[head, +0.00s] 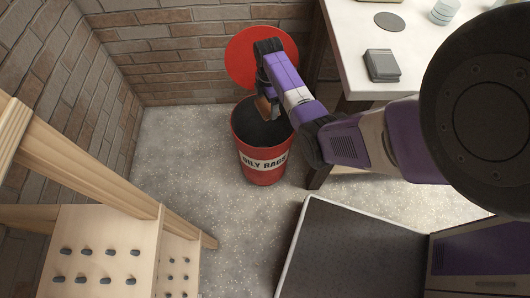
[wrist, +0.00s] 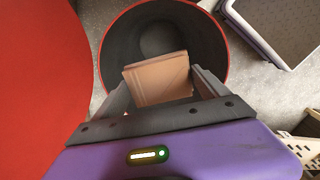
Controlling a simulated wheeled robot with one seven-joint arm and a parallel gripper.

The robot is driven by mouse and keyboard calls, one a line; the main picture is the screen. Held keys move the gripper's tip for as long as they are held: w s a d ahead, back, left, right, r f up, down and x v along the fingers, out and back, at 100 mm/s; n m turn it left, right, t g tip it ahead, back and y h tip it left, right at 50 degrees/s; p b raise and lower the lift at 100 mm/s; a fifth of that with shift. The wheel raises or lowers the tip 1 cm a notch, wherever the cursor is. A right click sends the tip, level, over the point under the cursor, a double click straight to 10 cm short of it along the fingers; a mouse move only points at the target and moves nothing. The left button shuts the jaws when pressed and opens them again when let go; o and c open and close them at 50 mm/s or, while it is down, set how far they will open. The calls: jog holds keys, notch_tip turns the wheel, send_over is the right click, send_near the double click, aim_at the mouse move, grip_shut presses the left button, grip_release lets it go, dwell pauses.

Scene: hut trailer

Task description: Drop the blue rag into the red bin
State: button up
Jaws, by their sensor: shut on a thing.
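My gripper (head: 265,104) is shut on a folded orange-brown cloth (wrist: 157,80); in the wrist view my gripper's fingers (wrist: 163,92) flank it on both sides. The cloth is not blue, and I see no clearly blue rag in either view. The red bin (head: 262,163), lettered "OILY RAGS", stands upright on the floor; its round opening faces up and looks dark and empty where it shows. The bin rim also shows in the wrist view (wrist: 226,62). The cloth is over the opening, but its exact height above the rim is hard to tell.
The bin's red lid (head: 243,62) stands open behind it. A white table (head: 430,45) at right holds a folded dark grey item (head: 381,65), a grey disc and clear round containers. Brick walls close the corner.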

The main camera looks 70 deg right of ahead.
jog(key=shift+f, duration=0.15)
jog(key=o, duration=1.1)
jog(key=shift+c, duration=0.2)
notch_tip(320, 180, up, 8)
jog(key=shift+f+p, duration=0.1)
jog(key=shift+p, duration=0.65)
